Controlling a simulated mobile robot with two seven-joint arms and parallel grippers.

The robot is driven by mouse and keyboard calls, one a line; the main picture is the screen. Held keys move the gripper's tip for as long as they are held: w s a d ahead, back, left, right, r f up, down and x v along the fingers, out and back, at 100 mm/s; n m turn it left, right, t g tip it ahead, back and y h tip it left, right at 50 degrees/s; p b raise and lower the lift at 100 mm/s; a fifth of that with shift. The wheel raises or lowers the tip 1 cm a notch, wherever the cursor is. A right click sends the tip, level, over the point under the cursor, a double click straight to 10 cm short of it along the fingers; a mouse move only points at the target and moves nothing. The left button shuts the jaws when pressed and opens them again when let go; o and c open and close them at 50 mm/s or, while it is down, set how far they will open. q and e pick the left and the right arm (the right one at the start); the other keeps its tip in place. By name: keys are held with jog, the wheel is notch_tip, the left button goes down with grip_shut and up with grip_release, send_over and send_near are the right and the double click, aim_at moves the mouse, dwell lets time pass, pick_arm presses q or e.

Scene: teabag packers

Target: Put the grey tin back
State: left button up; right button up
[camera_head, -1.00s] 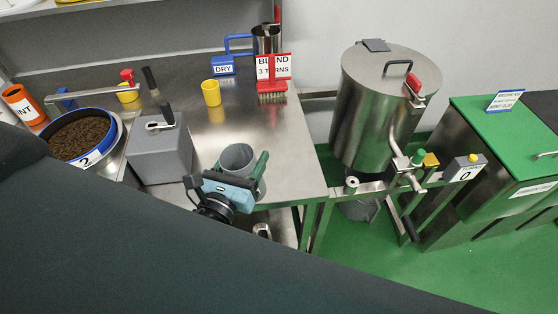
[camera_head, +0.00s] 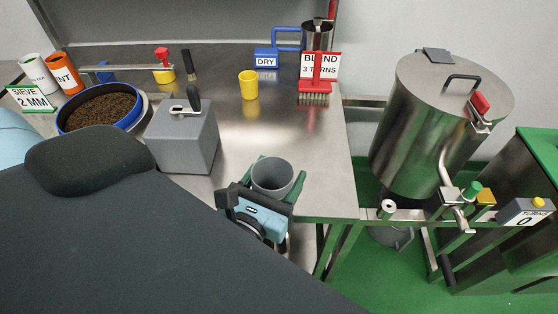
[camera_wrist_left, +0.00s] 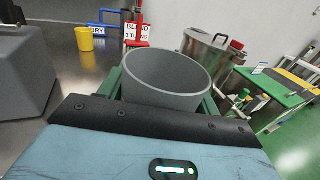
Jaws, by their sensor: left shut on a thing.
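The grey tin (camera_head: 272,174) is an open, round, plain grey cup near the right front part of the steel table. My left gripper (camera_head: 276,186), with a light blue body and green fingers, is shut on it, one finger on each side. The tin is roughly upright, its mouth facing up. In the left wrist view the tin (camera_wrist_left: 165,78) sits between the green fingers just beyond the dark gripper edge. Its base is hidden, so I cannot tell whether it touches the table. My right gripper is not in view.
A grey box with a black handle (camera_head: 182,140) stands left of the tin. Behind are a yellow cup (camera_head: 248,85), a red brush (camera_head: 315,86) and a BLEND sign (camera_head: 320,66). A sieve of dark leaf (camera_head: 98,110) is left. A steel drum (camera_head: 425,125) stands right. Table between is clear.

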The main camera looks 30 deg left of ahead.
pick_arm(q)
jog(key=w+a, duration=0.1)
jog(key=w+a+b, duration=0.1)
jog(key=w, duration=0.1)
jog(key=shift+w+f, duration=0.1)
jog(key=shift+f, duration=0.1)
jog(key=w+a, duration=0.6)
jog(key=w, duration=0.3)
jog(key=shift+f, duration=0.45)
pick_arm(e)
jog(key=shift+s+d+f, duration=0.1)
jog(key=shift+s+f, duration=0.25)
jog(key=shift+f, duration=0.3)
pick_arm(q)
jog(key=shift+w+a, duration=0.1)
jog(key=shift+w, duration=0.1)
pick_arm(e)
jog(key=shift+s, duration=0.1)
